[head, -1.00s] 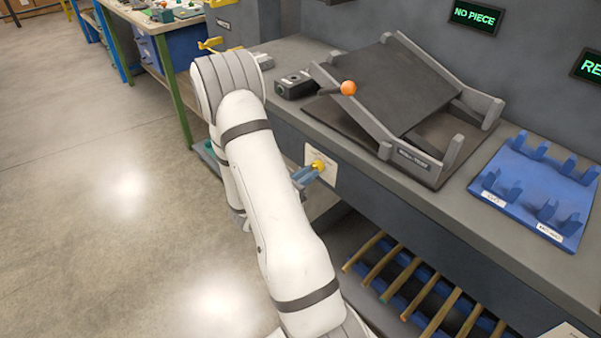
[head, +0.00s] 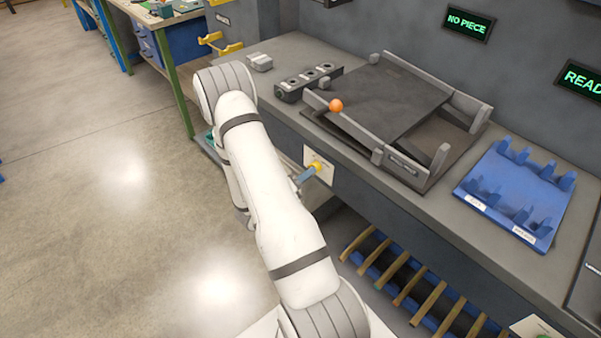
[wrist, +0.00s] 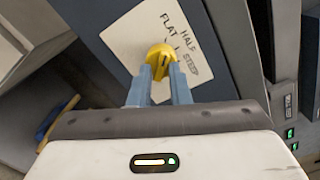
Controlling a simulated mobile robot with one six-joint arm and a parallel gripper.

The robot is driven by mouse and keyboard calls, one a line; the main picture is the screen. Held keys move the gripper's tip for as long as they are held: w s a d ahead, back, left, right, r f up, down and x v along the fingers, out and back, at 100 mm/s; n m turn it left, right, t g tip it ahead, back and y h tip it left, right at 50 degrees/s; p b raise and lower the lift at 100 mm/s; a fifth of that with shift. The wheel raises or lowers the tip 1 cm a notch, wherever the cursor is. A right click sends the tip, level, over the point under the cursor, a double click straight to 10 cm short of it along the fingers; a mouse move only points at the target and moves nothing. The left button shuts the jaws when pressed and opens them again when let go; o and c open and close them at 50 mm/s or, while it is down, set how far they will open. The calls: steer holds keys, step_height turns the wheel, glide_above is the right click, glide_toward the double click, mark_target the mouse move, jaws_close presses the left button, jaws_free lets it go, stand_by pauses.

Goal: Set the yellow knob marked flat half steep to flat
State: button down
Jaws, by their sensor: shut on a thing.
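The yellow knob (wrist: 160,58) sits on a pale plate (wrist: 130,40) marked FLAT, HALF and STEEP on the front of the grey bench. My gripper (wrist: 160,74) is shut on the knob, one blue-grey finger on each side. In the head view the knob (head: 317,166) shows small at the tip of my gripper (head: 308,174). A dark mark shows on the knob, but I cannot tell which word it points at.
Above the knob, a grey tilting deck (head: 390,95) with an orange ball-ended lever (head: 336,105) stands on the bench. A blue rack (head: 520,190) is to its right. Wooden rods (head: 400,280) lie in a lower rack. A screen (head: 467,23) reads NO PIECE. The floor at left is clear.

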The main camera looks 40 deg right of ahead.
steer(key=shift+w+d+r+n+p, duration=0.1)
steer(key=shift+d+r+n+p, duration=0.15)
steer(key=shift+n+p, duration=0.5)
steer(key=shift+w+d+r+n+p, duration=0.15)
steer(key=shift+r+n+p, duration=0.2)
steer(key=shift+n, duration=0.8)
steer(key=c, duration=1.6)
jaws_free()
steer(key=o, duration=0.3)
steer(key=shift+a, duration=0.1)
steer(key=shift+o, duration=1.4)
steer(key=shift+a+f, duration=0.3)
steer(key=shift+a, duration=0.25)
steer(key=s+a+b, duration=0.1)
steer(key=a, duration=0.6)
steer(key=shift+a+f+n, duration=0.15)
steer(key=shift+f+n, duration=0.1)
steer(key=shift+n, duration=0.05)
steer(key=shift+s, duration=0.1)
